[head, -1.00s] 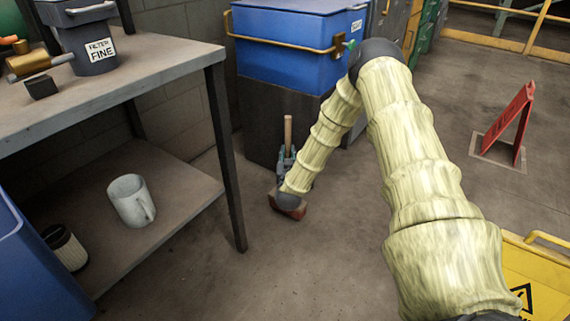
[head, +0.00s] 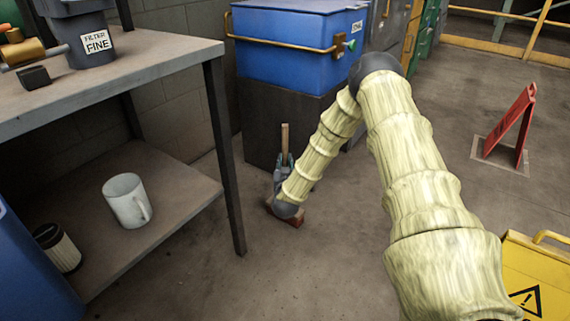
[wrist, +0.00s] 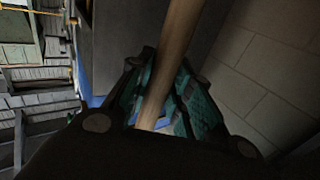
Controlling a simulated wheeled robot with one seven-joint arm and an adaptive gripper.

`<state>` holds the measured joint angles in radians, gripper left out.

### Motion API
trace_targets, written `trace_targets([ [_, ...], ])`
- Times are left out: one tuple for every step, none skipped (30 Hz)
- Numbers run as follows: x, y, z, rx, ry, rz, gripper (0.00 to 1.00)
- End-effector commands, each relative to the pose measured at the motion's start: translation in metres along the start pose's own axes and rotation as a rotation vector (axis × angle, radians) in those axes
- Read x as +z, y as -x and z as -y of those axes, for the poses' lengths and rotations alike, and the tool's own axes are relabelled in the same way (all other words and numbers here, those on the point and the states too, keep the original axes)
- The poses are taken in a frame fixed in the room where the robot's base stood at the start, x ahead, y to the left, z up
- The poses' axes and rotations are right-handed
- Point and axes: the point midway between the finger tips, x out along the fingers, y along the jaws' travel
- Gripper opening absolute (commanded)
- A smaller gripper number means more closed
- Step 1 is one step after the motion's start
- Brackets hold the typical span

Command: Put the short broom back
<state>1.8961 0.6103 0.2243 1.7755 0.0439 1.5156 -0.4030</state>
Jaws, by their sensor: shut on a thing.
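The short broom shows as a pale wooden handle (head: 285,137) rising above my gripper. My gripper (head: 284,166) is low in front of a dark cabinet and shut on the handle. In the wrist view the handle (wrist: 177,50) runs from the top edge down between the teal-padded fingers (wrist: 158,105). The broom's lower end and bristles are hidden. A brick-red block (head: 298,218), probably the hollow brick, sits on the floor, mostly covered by my wrist. I cannot tell whether the broom is in it.
A metal shelf table (head: 150,70) stands left, with a white mug (head: 127,200) and a dark jar (head: 57,247) on its lower shelf. A blue box (head: 290,45) sits on the dark cabinet (head: 262,115). The middle floor is open.

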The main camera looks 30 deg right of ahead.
Motion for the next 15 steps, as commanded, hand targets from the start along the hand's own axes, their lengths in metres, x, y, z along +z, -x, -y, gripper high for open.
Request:
trace_targets([
  [0.0007, -0.0002, 0.0003, 0.0, 0.0, -0.001, 0.0],
  [0.0013, -0.0003, 0.0003, 0.0, 0.0, -0.001, 0.0],
  [0.0017, -0.0001, 0.0, 0.0, 0.0, 0.0, 0.26],
  [0.0017, -0.0001, 0.0, 0.0, 0.0, 0.0, 0.32],
  [0.0017, 0.0, -0.0001, 0.0, 0.0, 0.0, 0.37],
  [0.0018, 0.0, 0.0, 0.0, 0.0, 0.0, 0.42],
  [0.0018, 0.0, -0.0001, 0.0, 0.0, 0.0, 0.42],
  [0.0018, 0.0, -0.0001, 0.0, 0.0, 0.0, 0.42],
  [0.0018, 0.0, -0.0001, 0.0, 0.0, 0.0, 0.42],
  [0.0018, 0.0, -0.0001, 0.0, 0.0, 0.0, 0.42],
  [0.0018, 0.0, -0.0001, 0.0, 0.0, 0.0, 0.42],
  [0.0018, 0.0001, -0.0001, 0.0, 0.0, 0.0, 0.42],
  [0.0018, 0.0001, -0.0001, 0.0, 0.0, 0.0, 0.42],
  [0.0018, 0.0001, -0.0001, 0.0, 0.0, 0.0, 0.42],
  [0.0012, 0.0, -0.0001, 0.0, 0.0, 0.0, 0.42],
])
